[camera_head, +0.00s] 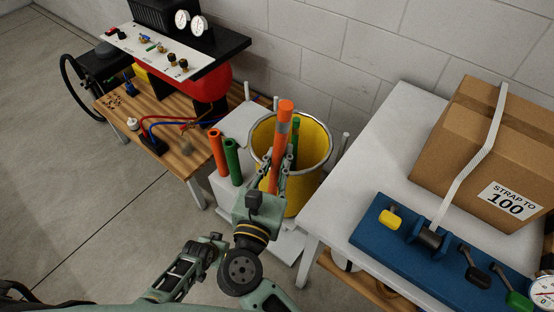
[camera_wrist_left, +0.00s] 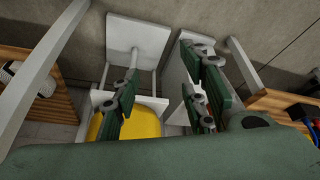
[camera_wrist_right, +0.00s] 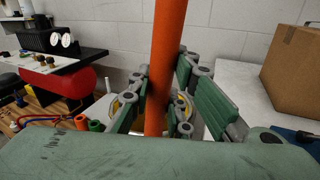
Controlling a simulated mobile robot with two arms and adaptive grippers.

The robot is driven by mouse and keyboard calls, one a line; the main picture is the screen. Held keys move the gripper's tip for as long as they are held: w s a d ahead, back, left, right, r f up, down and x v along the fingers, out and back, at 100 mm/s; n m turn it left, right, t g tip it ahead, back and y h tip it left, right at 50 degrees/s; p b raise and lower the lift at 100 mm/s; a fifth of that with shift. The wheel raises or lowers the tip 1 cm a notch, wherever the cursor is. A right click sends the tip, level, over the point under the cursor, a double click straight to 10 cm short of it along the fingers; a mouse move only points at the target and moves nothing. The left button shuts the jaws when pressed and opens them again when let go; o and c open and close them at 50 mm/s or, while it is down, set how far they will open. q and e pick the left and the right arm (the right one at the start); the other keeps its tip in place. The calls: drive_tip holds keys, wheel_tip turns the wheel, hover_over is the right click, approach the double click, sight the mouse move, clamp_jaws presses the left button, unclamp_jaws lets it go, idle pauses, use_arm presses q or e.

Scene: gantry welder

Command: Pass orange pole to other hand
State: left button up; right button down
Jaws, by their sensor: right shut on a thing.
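The orange pole (camera_head: 284,122) stands nearly upright with a slight tilt, in front of the yellow bin. My right gripper (camera_head: 271,180) is shut on its lower part. In the right wrist view the pole (camera_wrist_right: 166,65) runs up between the green fingers (camera_wrist_right: 155,112), and its top is out of frame. In the left wrist view my left gripper (camera_wrist_left: 160,100) has its fingers well apart with nothing between them.
The yellow bin (camera_head: 318,170) with a green pole (camera_head: 295,138) in it stands behind the right gripper. A short orange tube (camera_head: 216,147) and a green tube (camera_head: 232,160) stand left. A white table (camera_head: 375,150) with a carton (camera_head: 470,140) and blue strapping tool (camera_head: 400,250) is right.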

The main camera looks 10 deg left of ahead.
use_arm(q)
drive_tip(key=s+f+g, duration=0.1)
drive_tip(key=s+f, duration=0.4)
drive_tip(key=s, duration=1.1)
drive_tip(key=s+f+m+g, duration=0.1)
drive_tip(key=s+f, duration=0.5)
drive_tip(key=s, duration=1)
drive_tip(key=shift+s+g+y, duration=0.4)
drive_tip(key=shift+g, duration=0.4)
